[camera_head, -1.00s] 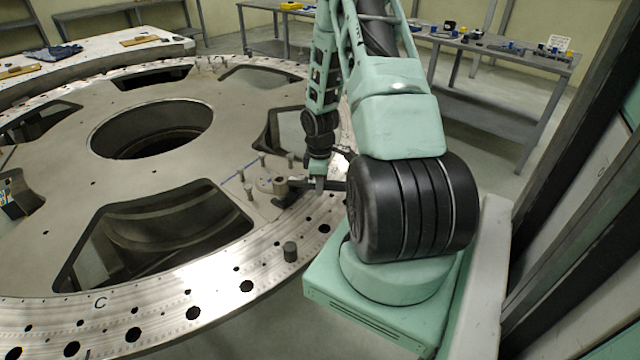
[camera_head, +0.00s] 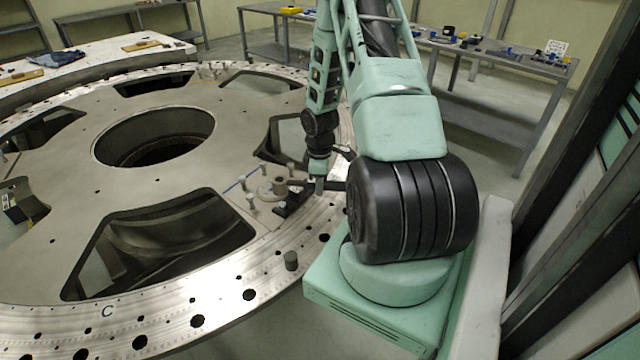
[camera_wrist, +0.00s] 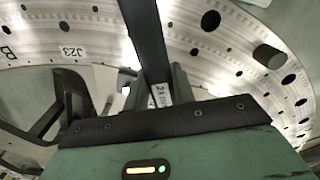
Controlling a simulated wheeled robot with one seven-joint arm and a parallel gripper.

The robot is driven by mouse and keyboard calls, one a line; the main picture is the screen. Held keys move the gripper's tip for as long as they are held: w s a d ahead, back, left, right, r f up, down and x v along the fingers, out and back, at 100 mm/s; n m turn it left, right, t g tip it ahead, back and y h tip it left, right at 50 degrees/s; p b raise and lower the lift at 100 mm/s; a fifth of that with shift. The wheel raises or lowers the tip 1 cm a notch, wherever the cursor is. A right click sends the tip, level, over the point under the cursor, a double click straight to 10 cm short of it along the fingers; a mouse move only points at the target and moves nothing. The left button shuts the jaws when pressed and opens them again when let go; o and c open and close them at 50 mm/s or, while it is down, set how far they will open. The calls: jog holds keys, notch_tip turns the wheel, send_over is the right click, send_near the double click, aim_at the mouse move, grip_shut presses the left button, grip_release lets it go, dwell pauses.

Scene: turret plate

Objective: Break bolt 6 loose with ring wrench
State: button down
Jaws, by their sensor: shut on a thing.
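The turret plate (camera_head: 150,178) is a large metal ring plate with windows. Several short upright bolts, among them one bolt (camera_head: 251,198), stand on it around a round fitting (camera_head: 278,187) near the right rim. I cannot tell which is bolt 6. My gripper (camera_head: 318,186) is low over the plate beside this group, shut on a dark bar that I take as the ring wrench (camera_head: 300,183). In the wrist view the dark wrench shaft (camera_wrist: 147,40) runs up from between my gripper's fingers (camera_wrist: 160,88). The wrench's ring end is not clear in either view.
The plate has wide openings, including a near window (camera_head: 165,240). A grey workbench (camera_head: 490,48) with small items stands behind at right.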

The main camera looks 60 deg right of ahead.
jog(key=shift+s+a+r+m, duration=0.2)
jog(key=shift+a+r+m, duration=0.1)
jog(key=shift+a+m, duration=0.3)
jog(key=shift+f, duration=0.15)
jog(key=shift+f+b, duration=1.85)
jog(key=shift+f, duration=0.8)
jog(key=shift+f+b, duration=0.4)
jog(key=shift+f, duration=0.25)
jog(key=shift+w+d+n, duration=0.15)
jog(key=shift+d+n, duration=0.35)
dwell(0.4)
jog(key=shift+w+d+n, duration=0.15)
jog(key=shift+d+n, duration=0.05)
jog(key=shift+n, duration=0.1)
jog(key=shift+d, duration=0.1)
jog(key=shift+p, duration=0.3)
